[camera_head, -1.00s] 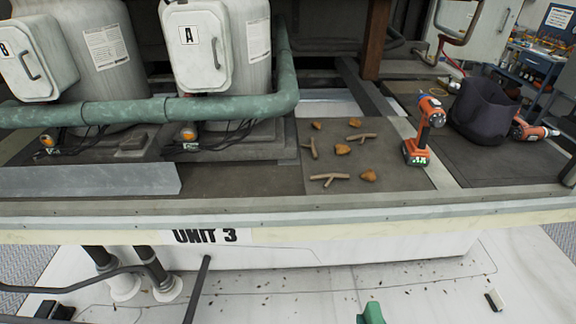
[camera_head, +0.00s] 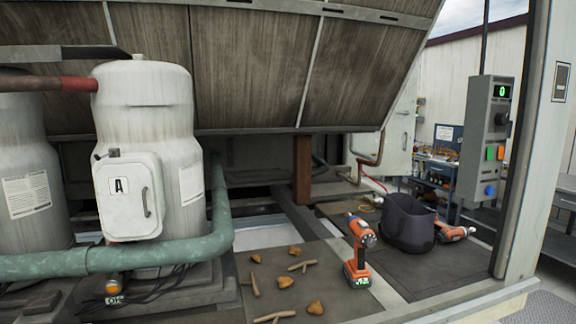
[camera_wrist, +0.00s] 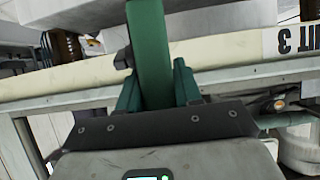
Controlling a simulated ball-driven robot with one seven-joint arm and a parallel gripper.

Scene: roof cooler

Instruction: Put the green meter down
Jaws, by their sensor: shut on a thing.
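My gripper (camera_wrist: 157,84) shows in the wrist view, with green fingers rising from a dark screwed plate. It is shut on the green meter (camera_wrist: 151,40), a long green piece that stands up between the fingers and runs out of the top of the picture. A small dark part juts from its left side. The meter's face and any display on it are not visible. Neither my gripper nor the meter shows in the head view.
The deck holds an orange drill (camera_head: 361,250), a dark bag (camera_head: 408,225), twigs and several brown lumps (camera_head: 285,281). A second drill (camera_head: 455,232) lies beyond the bag. White tank A (camera_head: 150,140) and a green pipe (camera_head: 150,256) stand left. A control box (camera_head: 487,140) hangs right.

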